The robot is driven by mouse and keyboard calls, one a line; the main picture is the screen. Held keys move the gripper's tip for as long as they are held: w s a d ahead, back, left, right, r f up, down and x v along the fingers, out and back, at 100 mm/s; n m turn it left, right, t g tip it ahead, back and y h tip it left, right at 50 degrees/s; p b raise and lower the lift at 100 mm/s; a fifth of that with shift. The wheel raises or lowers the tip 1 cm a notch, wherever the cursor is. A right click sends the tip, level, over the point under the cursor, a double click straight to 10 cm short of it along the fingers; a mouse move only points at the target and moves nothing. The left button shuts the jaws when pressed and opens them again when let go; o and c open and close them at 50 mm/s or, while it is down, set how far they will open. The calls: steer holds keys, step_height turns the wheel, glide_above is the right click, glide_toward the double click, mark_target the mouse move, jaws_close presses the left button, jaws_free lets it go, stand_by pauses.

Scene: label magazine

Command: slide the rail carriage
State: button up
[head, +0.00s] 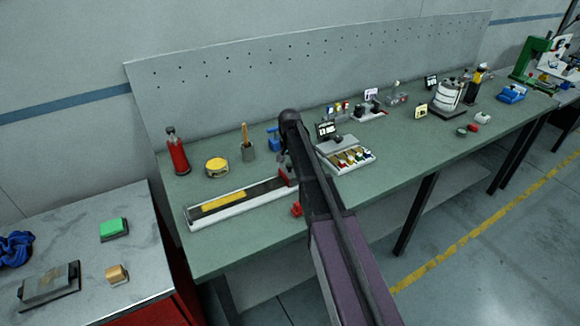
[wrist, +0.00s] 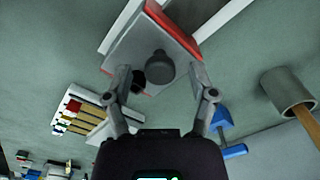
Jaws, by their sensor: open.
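The rail (head: 240,209) is a long white-edged track with a dark bed and a yellow strip, lying along the bench's left part. The red and grey carriage (head: 287,178) is at its right end, partly hidden by my arm. In the wrist view the carriage (wrist: 128,50) shows a pale top, red edges and a dark round knob (wrist: 160,67). My gripper (wrist: 161,80) is open, with a finger on either side of the knob, apart from it in the picture. Contact and exact height are unclear. In the head view my arm hides most of the gripper.
A tray of coloured parts (head: 345,166) lies right of the carriage. A grey cup with a wooden handle (head: 248,152), a yellow tin (head: 217,167) and a red bottle (head: 178,155) stand behind the rail. A blue item (wrist: 224,127) is near my right finger.

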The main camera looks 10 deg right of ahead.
jaws_close()
stand_by(0.3)
steer(key=shift+s, duration=0.1)
